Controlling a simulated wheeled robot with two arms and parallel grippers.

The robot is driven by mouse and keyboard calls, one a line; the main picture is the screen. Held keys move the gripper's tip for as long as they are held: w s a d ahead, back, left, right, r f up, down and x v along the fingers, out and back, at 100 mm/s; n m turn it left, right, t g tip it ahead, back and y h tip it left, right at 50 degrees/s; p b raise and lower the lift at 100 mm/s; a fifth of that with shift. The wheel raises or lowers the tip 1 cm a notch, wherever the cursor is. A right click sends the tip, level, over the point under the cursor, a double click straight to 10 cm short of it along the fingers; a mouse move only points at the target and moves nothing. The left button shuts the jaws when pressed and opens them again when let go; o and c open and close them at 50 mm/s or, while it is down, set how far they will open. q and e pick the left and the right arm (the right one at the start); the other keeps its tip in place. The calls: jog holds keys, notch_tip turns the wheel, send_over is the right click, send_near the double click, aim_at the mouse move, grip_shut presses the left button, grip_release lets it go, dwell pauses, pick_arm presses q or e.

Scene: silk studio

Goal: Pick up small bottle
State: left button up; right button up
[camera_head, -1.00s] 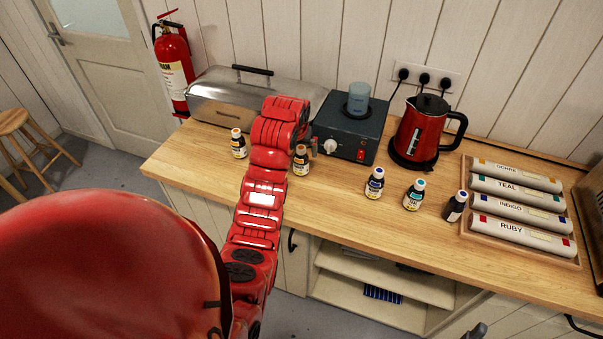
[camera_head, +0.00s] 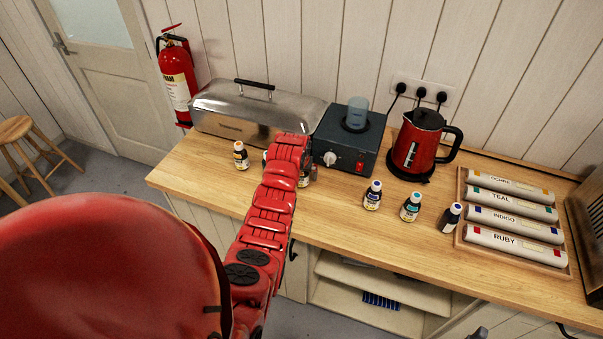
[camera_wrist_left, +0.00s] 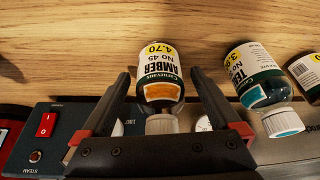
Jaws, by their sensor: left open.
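My left gripper (camera_wrist_left: 161,76) is open, with one finger on each side of a small dark bottle labelled AMBER (camera_wrist_left: 161,68) with an orange patch and a pale cap. Wood shows between bottle and fingers; contact is not visible. In the head view my red wrist (camera_head: 286,160) covers most of the gripper and part of a small bottle (camera_head: 304,178) beside it. Other small bottles are an orange-marked one (camera_head: 241,155) to the left, and a blue-capped (camera_head: 373,195), a teal-capped (camera_head: 411,206) and a dark (camera_head: 451,217) one to the right.
A teal-labelled bottle (camera_wrist_left: 255,75) stands close beside the fingers in the wrist view. Behind my arm are a metal case (camera_head: 240,112) and a dark steam unit (camera_head: 348,140). A red kettle (camera_head: 418,145) and a tray of rolls (camera_head: 462,215) lie right. The wooden counter's front is clear.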

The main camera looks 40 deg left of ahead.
pick_arm(q)
jog(key=shift+f, duration=0.25)
grip_shut()
dwell(0.4)
